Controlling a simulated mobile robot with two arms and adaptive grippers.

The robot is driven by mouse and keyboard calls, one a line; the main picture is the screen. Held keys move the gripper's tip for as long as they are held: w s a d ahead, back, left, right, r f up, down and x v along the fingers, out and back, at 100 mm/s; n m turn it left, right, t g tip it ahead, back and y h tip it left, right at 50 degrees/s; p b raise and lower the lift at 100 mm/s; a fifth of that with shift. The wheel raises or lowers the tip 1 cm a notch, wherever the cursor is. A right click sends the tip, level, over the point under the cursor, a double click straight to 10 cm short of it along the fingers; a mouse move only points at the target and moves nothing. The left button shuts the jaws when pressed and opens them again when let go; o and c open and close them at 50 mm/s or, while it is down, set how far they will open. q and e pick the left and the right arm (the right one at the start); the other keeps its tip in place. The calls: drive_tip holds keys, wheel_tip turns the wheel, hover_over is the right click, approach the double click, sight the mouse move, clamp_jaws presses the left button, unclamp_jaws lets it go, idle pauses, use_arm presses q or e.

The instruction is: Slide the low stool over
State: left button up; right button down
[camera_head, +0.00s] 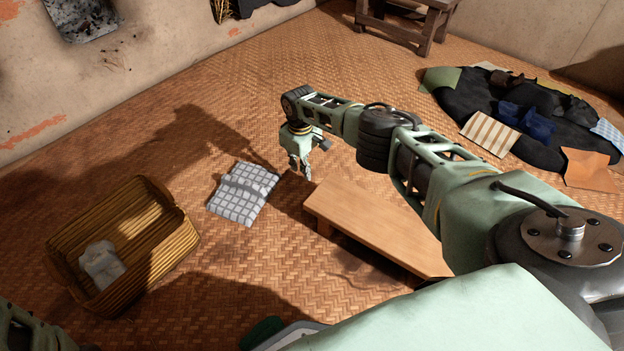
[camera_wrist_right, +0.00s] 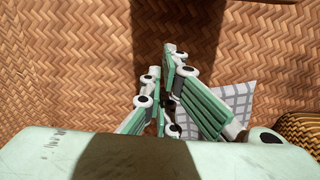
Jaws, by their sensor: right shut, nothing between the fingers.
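The low stool (camera_head: 372,228) is a light brown wooden bench with a flat top and short legs, standing upright on the woven floor in the head view. My right arm passes above and behind it, and my own body hides its near right end. My right gripper (camera_head: 304,174) points down by the stool's far left corner, shut and empty. I cannot tell whether it touches the stool. In the wrist view, the right gripper (camera_wrist_right: 168,90) shows its green fingers over the floor. My left gripper is not in view.
A grey checked cloth (camera_head: 243,192) lies flat left of the stool. A wicker basket (camera_head: 172,262) holding a white cloth (camera_head: 101,264) stands further left. A dark heap of clothes (camera_head: 455,95) lies at right, and a wooden stand (camera_head: 400,32) is behind. Bare floor surrounds the cloth.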

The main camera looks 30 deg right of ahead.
drive_tip(key=s, duration=0.2)
drive_tip(key=s+d, duration=0.1)
drive_tip(key=shift+s+r, duration=0.25)
drive_tip(key=shift+s, duration=0.15)
